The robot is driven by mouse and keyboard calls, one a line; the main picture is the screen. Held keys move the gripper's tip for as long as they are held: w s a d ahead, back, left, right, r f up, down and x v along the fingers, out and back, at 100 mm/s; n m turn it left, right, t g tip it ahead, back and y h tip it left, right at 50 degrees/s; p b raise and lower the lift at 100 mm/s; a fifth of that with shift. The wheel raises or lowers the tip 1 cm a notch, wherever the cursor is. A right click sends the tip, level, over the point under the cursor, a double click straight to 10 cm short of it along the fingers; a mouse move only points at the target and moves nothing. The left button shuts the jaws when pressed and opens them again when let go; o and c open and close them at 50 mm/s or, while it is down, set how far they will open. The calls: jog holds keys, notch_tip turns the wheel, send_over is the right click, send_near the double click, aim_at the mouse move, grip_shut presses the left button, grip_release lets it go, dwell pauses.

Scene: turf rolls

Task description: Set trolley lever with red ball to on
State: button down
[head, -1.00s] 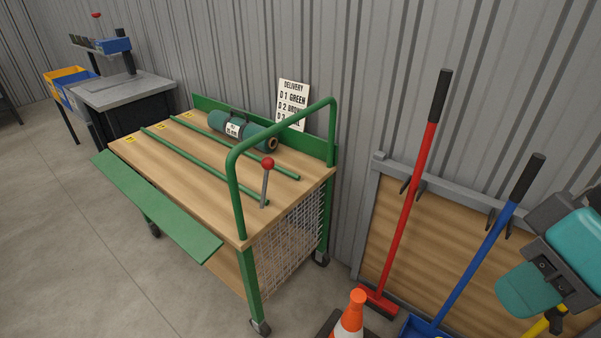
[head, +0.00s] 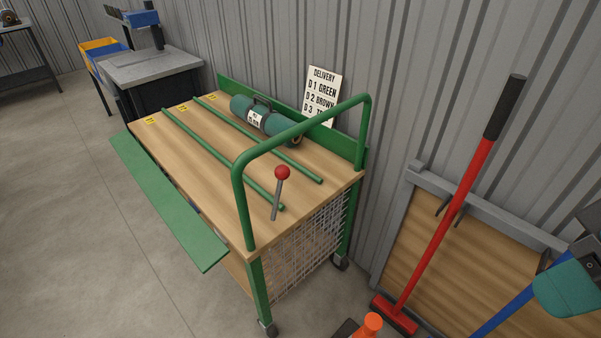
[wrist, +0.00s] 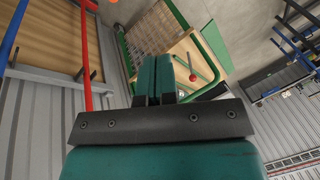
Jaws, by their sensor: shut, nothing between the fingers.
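The trolley (head: 196,170) has a wooden top, a green frame and a green push handle. Its lever (head: 276,200) stands near the handle end of the top, a grey rod with a red ball (head: 282,173) at its upper end. The rod leans slightly.
A red broom (head: 445,220) leans on a wooden board at the right. An orange cone (head: 372,324) is at the bottom. The floor at left is clear.

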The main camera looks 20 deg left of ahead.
jog(key=w+a+f+m+t+y+b, duration=0.1)
jog(key=w+a+f+m+y+b, duration=0.2)
jog(key=w+a+b, duration=0.45)
jog(key=w+a+f+m+y+b, duration=0.1)
jog(key=w+a+f+y+b, duration=0.3)
jog(key=w+b, duration=0.6)
jog(key=w+a+f+m+t+y+b, duration=0.1)
jog(key=w+a+f+y+b, duration=0.1)
jog(key=w+a+f+b, duration=0.45)
jog(key=w+a+f+m+g+y+b, duration=0.1)
jog(key=w+a+f+g+y+b, duration=0.1)
jog(key=f+b, duration=0.4)
jog(key=w+a+f+m+g+y+b, duration=0.2)
jog(key=w+a+f+y+b, duration=0.2)
jog(key=b, duration=1.1)
notch_tip(320, 180, down, 4)
jog(key=shift+w+a+r+g+b, duration=0.25)
jog(key=shift+w+g+b, duration=0.15)
jog(key=shift+w, duration=0.65)
jog(key=shift+r, duration=0.1)
